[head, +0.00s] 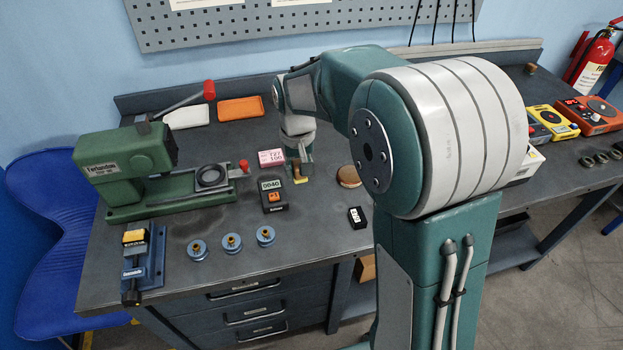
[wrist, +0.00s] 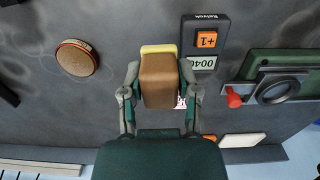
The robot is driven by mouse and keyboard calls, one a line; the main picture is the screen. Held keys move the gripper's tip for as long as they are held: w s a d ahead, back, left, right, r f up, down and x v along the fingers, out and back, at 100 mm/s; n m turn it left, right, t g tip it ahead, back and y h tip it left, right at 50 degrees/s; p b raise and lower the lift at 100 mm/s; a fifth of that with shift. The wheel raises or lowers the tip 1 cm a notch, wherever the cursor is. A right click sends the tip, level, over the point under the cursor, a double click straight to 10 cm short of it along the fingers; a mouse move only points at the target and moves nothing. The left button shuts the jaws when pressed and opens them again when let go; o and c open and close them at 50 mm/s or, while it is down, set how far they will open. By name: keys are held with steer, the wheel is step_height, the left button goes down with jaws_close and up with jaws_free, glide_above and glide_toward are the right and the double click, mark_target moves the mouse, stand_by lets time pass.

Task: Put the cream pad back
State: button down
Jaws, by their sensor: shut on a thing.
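My gripper (wrist: 160,92) is shut on a brown block with a pale yellow edge, the likely cream pad (wrist: 158,66). The block sits between both fingers in the wrist view. In the head view, my gripper (head: 305,166) points down over the middle of the bench, and the block's yellow lower end (head: 300,181) shows under it. I cannot tell whether it touches the bench. A white, cream-like flat piece (head: 187,116) and an orange one (head: 240,108) lie at the back left.
A small meter (head: 272,196) and a pink box (head: 271,158) stand close left of my gripper. A round brown-topped disc (head: 348,177) lies to its right. A green press (head: 150,180) stands left; several blue knobs (head: 231,242) sit in front. A small black block (head: 357,217) lies front right.

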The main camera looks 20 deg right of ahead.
glide_above(314, 185)
steer(key=f, duration=0.3)
steer(key=s+f, duration=0.1)
steer(key=f, duration=0.1)
steer(key=shift+w+a+f, duration=0.2)
steer(key=shift+w+f, duration=0.15)
steer(key=shift+f, duration=0.15)
steer(key=f, duration=0.3)
steer(key=shift+w+f, duration=0.15)
steer(key=shift+w, duration=0.05)
steer(key=shift+d+f, duration=0.25)
steer(key=shift+d, duration=0.1)
steer(key=shift+c, duration=1.7)
jaws_free()
steer(key=shift+a, duration=0.3)
